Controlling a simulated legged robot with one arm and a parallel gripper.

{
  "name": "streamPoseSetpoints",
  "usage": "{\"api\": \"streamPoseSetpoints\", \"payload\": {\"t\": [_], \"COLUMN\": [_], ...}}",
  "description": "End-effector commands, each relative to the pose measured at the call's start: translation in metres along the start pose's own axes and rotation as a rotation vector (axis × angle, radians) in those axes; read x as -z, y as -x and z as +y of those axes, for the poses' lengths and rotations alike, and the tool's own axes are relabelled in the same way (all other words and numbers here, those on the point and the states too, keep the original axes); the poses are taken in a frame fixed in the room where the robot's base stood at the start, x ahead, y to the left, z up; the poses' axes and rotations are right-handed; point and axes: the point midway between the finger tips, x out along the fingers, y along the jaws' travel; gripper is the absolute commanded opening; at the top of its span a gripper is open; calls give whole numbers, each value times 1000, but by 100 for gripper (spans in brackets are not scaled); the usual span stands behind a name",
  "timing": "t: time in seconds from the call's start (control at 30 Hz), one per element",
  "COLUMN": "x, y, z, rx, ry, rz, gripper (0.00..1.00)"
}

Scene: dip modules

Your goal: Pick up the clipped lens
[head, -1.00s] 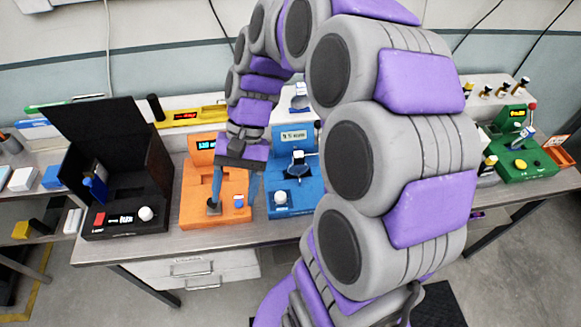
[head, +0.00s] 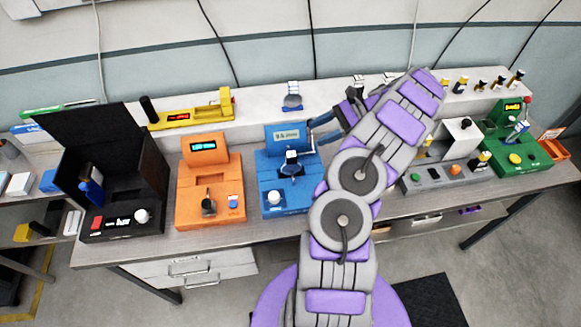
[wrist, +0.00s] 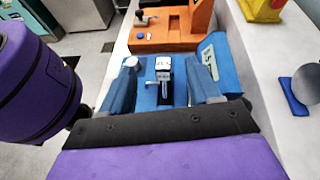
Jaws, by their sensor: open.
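A blue module (head: 271,190) stands on the bench left of my arm, with a small black-and-white clip-like piece (head: 291,158) upright on it. In the wrist view this piece (wrist: 164,70) appears between my fingers, over the blue module (wrist: 174,97). A round grey disc (wrist: 305,84) on a blue holder sits on the shelf at the right; it also shows in the head view (head: 292,100). I cannot tell for sure which is the clipped lens.
An orange module (head: 209,190) and a black box with a raised lid (head: 125,217) stand to the left. A yellow device (head: 190,117) sits on the rear shelf. A grey module (head: 443,178) and a green module (head: 522,158) stand to the right.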

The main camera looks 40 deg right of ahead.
Motion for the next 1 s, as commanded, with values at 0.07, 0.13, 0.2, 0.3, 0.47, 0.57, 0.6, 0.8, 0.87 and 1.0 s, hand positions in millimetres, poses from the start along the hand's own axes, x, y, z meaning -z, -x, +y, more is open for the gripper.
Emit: {"api": "streamPoseSetpoints", "payload": {"t": [0.07,0.13,0.2,0.3,0.47,0.57,0.6,0.8,0.87,1.0], "x": [21,31,35,36,34,39,40,44,43,41], "y": [16,24,28,25,7,-3,-8,-36,-46,-71], "z": [6,10,14,17,16,13,11,7,6,5], "rx": [44,69,85,97,94,95,95,94,94,94], "ry": [-54,-81,-98,-106,-108,-110,-111,-113,-112,-110], "rz": [-8,-12,-12,-8,-13,-13,-14,-21,-19,-16], "gripper": [62,62,62,62,62,62,62,62,62,62]}}
